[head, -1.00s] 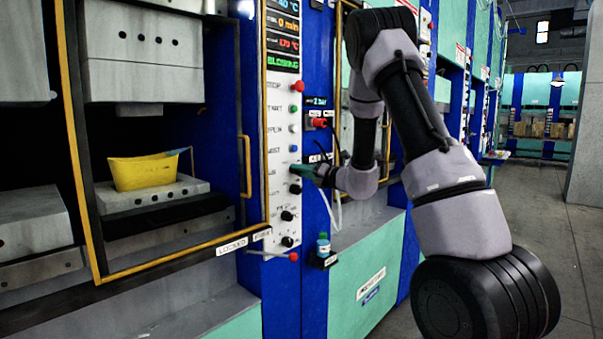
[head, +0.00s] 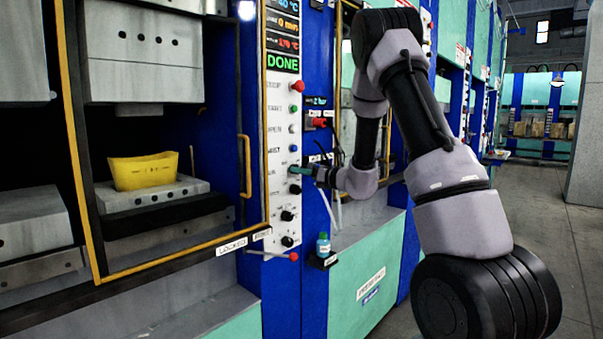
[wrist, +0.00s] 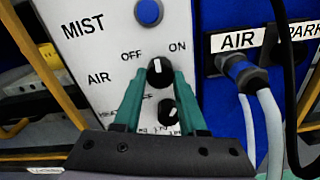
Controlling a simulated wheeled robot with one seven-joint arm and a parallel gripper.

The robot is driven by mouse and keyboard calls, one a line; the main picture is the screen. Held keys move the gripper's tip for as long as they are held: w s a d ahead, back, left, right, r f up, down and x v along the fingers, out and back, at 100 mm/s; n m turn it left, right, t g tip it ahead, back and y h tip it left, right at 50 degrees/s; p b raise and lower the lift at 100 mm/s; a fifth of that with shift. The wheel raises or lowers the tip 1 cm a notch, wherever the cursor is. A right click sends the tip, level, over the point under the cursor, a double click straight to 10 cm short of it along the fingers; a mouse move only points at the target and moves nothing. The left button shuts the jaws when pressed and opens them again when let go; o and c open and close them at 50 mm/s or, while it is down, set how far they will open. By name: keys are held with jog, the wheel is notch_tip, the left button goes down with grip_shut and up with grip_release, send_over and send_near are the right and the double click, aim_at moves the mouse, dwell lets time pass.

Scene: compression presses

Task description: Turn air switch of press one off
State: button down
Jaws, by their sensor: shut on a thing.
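The air switch (wrist: 160,78) is a black knob with a white pointer on press one's white panel (wrist: 100,45). It sits beside the AIR label, with OFF at its upper left and ON at its upper right. The pointer stands nearly upright between the two words, so I cannot tell the exact setting. My gripper (wrist: 160,82) has its green fingertips on either side of the knob, shut on it. In the head view my gripper (head: 301,171) reaches the panel from the right, and its fingers hide the knob.
A second black knob (wrist: 168,110) lies just below, between the fingers. A blue MIST button (wrist: 148,12) is above. A blue AIR connector with hoses (wrist: 243,72) is to the right. A yellow piece (head: 143,171) sits in the press behind a yellow-framed door.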

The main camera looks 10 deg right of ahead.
jog(key=n, duration=0.6)
jog(key=shift+f, duration=0.1)
dwell(0.5)
jog(key=shift+c, duration=2.3)
grip_release()
jog(key=shift+d, duration=0.1)
jog(key=v, duration=1)
jog(key=shift+s+d, duration=0.2)
jog(key=shift+s, duration=0.15)
